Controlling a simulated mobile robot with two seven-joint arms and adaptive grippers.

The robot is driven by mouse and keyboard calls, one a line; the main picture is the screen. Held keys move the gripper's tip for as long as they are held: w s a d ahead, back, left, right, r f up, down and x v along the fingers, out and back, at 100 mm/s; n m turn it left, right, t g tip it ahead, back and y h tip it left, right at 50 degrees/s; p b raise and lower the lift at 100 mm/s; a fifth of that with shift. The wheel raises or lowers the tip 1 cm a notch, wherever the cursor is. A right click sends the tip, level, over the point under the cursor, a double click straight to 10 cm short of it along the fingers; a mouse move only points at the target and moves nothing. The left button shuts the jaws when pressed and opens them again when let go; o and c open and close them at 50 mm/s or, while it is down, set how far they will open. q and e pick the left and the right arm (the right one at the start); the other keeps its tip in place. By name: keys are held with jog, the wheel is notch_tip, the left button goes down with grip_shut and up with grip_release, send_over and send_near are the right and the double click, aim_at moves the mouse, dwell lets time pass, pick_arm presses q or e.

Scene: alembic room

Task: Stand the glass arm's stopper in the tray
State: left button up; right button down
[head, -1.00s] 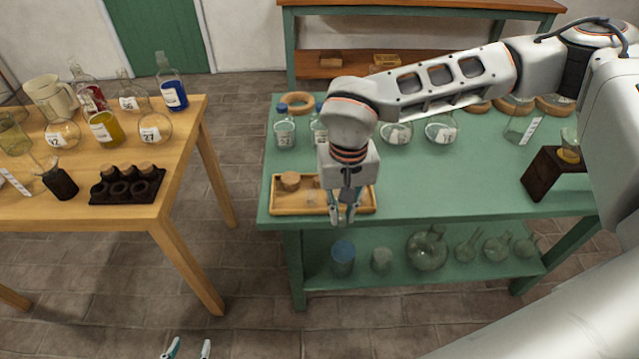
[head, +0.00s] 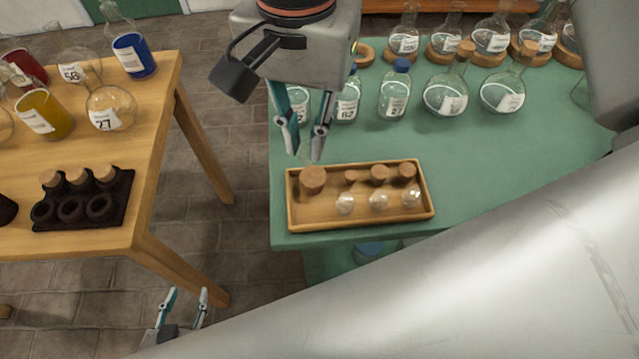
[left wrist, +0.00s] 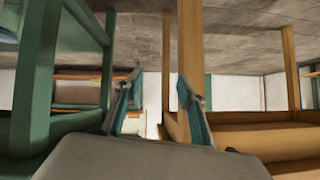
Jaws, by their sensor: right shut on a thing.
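The wooden tray (head: 291,212) lies on the green table's front left part. It holds a wide cork (head: 313,180), several smaller corks (head: 379,173) along the back and clear glass stoppers (head: 378,200) along the front. My right gripper (head: 306,143) is above the tray's back left edge, fingers pointing down. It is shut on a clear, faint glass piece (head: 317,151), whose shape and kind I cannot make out. My left gripper (head: 186,300) is low in front of the tables, open and empty; its parted fingers also show in the left wrist view (left wrist: 160,96).
Labelled flasks and bottles (head: 394,96) stand behind the tray on the green table (head: 480,165). The wooden table (head: 150,150) at left carries flasks and a dark rack (head: 85,205) with corks. Green table space right of the tray is clear.

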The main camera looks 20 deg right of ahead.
notch_tip(320, 180, down, 13)
jog(key=shift+r+b, duration=0.2)
jog(key=shift+b, duration=0.45)
notch_tip(320, 180, down, 3)
jog(key=shift+f, duration=0.5)
jog(key=shift+b, duration=0.3)
jog(key=shift+f, duration=0.2)
jog(key=c, duration=2)
grip_release()
